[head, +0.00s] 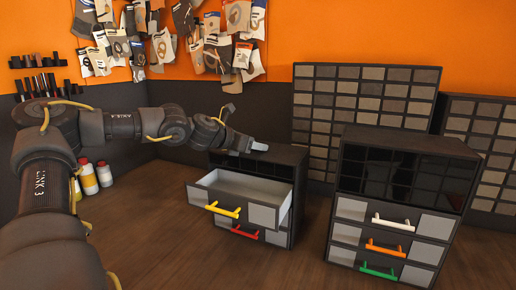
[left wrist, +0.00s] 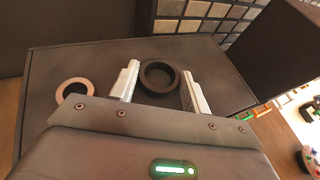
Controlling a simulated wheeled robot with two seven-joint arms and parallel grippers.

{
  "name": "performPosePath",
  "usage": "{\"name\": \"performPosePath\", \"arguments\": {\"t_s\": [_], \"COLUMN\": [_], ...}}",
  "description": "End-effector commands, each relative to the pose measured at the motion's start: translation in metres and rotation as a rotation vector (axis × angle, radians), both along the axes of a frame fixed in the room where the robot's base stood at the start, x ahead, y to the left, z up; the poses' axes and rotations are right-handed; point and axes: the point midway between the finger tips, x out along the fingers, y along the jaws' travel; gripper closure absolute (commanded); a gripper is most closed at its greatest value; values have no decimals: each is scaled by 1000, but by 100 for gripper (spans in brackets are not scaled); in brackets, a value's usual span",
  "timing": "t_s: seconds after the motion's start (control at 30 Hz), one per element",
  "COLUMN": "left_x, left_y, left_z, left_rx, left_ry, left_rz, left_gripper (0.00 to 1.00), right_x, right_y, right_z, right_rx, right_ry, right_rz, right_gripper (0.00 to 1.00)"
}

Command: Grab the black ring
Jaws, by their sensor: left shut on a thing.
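The black ring (left wrist: 160,79) lies on the dark top of the left drawer cabinet (left wrist: 60,65), between the two pale fingers of my left gripper (left wrist: 162,82). The gripper is shut on the ring, with one finger on each side. In the head view my left gripper (head: 248,146) is at the top of that cabinet (head: 292,165), and the ring cannot be made out there. My right gripper is in neither view.
A beige ring (left wrist: 73,92) lies on the cabinet top, left of my gripper. The cabinet's yellow-handled drawer (head: 225,198) stands open below. A second drawer cabinet (head: 400,150) stands to the right. Bottles (head: 90,178) stand by the wall.

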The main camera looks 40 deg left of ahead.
Motion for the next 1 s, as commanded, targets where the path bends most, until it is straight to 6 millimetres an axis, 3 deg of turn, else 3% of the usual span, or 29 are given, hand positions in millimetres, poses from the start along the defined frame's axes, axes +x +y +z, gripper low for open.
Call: {"name": "performPosePath", "arguments": {"t_s": [0.37, 0.57, 0.83, 1.0], "left_x": [0, 0, -35, -64], "left_y": [0, 0, -37, -66], "left_z": [6, 31, 89, 106], "left_rx": [1, 2, 6, 5], "left_ry": [-3, -5, -8, -6], "left_rz": [1, 0, -3, -2], "left_gripper": [78, 78, 78, 78], "right_x": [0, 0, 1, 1], "right_y": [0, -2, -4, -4], "right_z": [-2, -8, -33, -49], "right_rx": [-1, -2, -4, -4], "right_ry": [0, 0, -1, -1], "right_rz": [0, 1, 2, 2], "right_gripper": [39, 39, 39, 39]}}
